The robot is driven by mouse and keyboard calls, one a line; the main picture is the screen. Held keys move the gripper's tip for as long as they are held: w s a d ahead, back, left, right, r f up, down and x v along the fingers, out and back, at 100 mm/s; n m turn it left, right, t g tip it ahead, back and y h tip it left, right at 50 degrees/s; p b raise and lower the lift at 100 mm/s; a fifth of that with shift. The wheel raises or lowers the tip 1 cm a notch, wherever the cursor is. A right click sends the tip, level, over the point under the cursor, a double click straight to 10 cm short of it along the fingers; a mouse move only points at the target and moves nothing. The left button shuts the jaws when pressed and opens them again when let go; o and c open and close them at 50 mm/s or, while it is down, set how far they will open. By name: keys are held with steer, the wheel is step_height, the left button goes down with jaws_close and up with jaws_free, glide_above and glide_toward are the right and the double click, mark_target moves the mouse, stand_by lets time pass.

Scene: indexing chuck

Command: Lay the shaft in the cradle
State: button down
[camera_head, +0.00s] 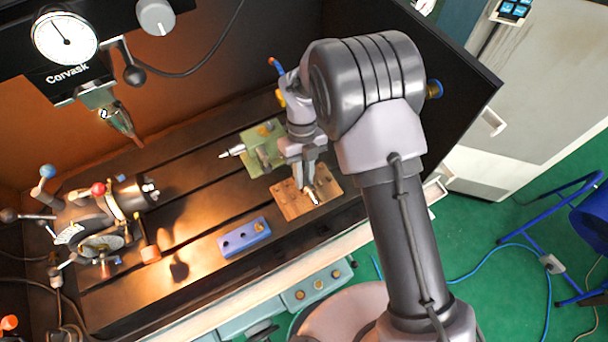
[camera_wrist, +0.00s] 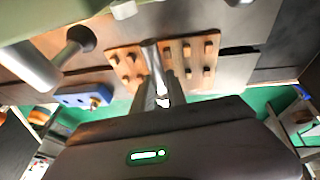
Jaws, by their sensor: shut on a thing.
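The cradle is a wooden board with short pegs (camera_head: 290,208) on the machine table, below my gripper; it also shows in the wrist view (camera_wrist: 126,66). My gripper (camera_head: 304,182) is shut on the shaft, a short silvery cylinder (camera_wrist: 153,56). In the head view only a bright end of the shaft (camera_head: 314,197) shows past the fingers. In the wrist view the fingers (camera_wrist: 160,90) hold the shaft over the cradle, between its left and right pegs. I cannot tell whether the shaft touches the board. The fingers hide part of the shaft.
A green tailstock (camera_head: 250,143) with a metal point stands just behind the cradle. A blue block with holes (camera_head: 240,240) lies to its left, near the front edge. The indexing chuck (camera_head: 130,197) is at the far left. A dial gauge (camera_head: 65,38) hangs above. Slotted table between is mostly clear.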

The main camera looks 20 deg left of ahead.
steer(key=shift+f, duration=0.2)
steer(key=c, duration=1.8)
jaws_free()
steer(key=o, duration=0.5)
steer(key=shift+o, duration=0.2)
steer(key=p+v, duration=0.4)
steer(key=v, duration=1.3)
steer(key=shift+r, duration=0.3)
